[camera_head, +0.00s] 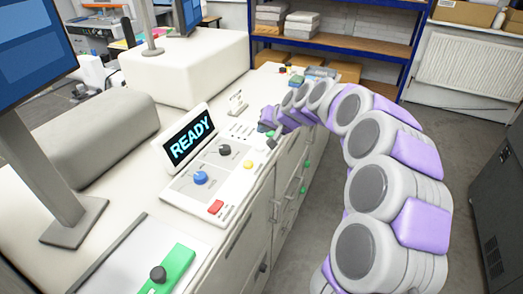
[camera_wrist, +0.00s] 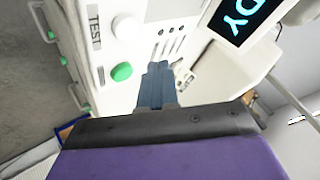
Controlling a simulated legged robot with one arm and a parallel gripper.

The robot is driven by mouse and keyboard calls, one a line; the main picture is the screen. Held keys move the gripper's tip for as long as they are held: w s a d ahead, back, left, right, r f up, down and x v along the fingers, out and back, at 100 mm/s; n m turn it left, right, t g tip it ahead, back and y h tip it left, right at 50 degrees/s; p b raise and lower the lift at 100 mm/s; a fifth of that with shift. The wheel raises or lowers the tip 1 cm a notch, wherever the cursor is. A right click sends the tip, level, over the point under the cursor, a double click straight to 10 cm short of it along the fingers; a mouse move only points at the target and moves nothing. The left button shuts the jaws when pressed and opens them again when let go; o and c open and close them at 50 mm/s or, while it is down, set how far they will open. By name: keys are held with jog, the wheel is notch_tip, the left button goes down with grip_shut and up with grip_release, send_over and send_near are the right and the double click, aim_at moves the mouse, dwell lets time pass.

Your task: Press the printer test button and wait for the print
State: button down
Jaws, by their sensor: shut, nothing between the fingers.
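The printer's control panel (camera_head: 181,189) lies on the white bench, with a tilted display (camera_head: 188,140) reading READY. In the wrist view a TEST label (camera_wrist: 95,27) stands beside a round white button (camera_wrist: 126,27). A green button (camera_wrist: 121,72) sits next to it, closer to my fingers. My gripper (camera_wrist: 158,70) is shut and empty, its fingertips over the panel, to the right of the green button in that view. I cannot tell whether they touch the panel. In the head view my gripper (camera_head: 268,120) is at the panel's far end, partly hidden by my arm.
The panel also carries a blue knob (camera_head: 200,178), a black knob (camera_head: 225,150), a yellow button (camera_head: 248,165) and a red button (camera_head: 215,207). A small white sign (camera_head: 237,102) stands behind. A monitor (camera_head: 40,50) is at left.

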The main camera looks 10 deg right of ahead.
aim_at(263, 148)
jog(key=f, duration=0.1)
jog(key=f+b, duration=0.1)
jog(key=f, duration=0.1)
jog(key=shift+a+f, duration=0.1)
jog(key=shift+a, duration=0.3)
jog(key=shift+f, duration=0.2)
jog(key=shift+d, duration=0.45)
jog(key=shift+a, duration=0.3)
jog(key=shift+d, duration=0.15)
jog(key=shift+f, duration=0.1)
dwell(0.5)
jog(key=shift+s+f, duration=0.1)
jog(key=shift+f, duration=0.15)
